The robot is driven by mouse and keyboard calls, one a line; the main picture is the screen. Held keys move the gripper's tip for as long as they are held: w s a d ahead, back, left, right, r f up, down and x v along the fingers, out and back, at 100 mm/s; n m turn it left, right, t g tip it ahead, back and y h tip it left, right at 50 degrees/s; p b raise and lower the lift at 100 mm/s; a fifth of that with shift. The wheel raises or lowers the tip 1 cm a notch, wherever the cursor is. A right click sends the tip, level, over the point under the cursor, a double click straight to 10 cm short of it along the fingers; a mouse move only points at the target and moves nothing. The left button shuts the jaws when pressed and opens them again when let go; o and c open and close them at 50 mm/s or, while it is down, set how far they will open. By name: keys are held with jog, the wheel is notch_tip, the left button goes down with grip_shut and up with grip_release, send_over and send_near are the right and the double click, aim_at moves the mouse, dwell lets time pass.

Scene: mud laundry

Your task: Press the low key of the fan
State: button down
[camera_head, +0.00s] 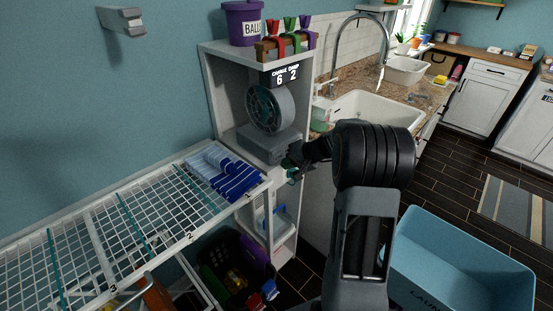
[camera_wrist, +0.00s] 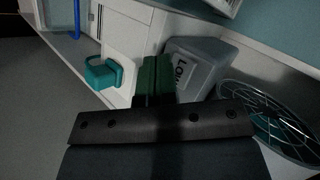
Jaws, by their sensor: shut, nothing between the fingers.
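The fan stands in the white cubby, with its round grille (camera_head: 268,108) above a grey block-shaped base (camera_head: 265,142). In the wrist view the base (camera_wrist: 205,62) shows dark lettering, partly covered, that seems to begin "LO"; the grille (camera_wrist: 275,120) is at the right. My gripper (camera_head: 291,160) is at the front right of the base, its fingers shut and empty. In the wrist view the dark green fingers (camera_wrist: 154,75) lie beside the lettered face. I cannot tell whether they touch it. The low key itself is not clearly visible, perhaps hidden by the fingers.
A teal piece (camera_wrist: 103,74) is on the white front near my fingers. A wire drying rack (camera_head: 130,225) with folded blue-and-white cloth (camera_head: 222,172) stands at the left. The sink (camera_head: 375,112) is behind right. A blue laundry tub (camera_head: 460,265) is on the floor at right.

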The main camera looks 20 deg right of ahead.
jog(key=shift+w, duration=0.15)
dwell(0.6)
jog(key=shift+w+a+b, duration=0.2)
jog(key=shift+w+b, duration=0.1)
jog(key=shift+w, duration=0.1)
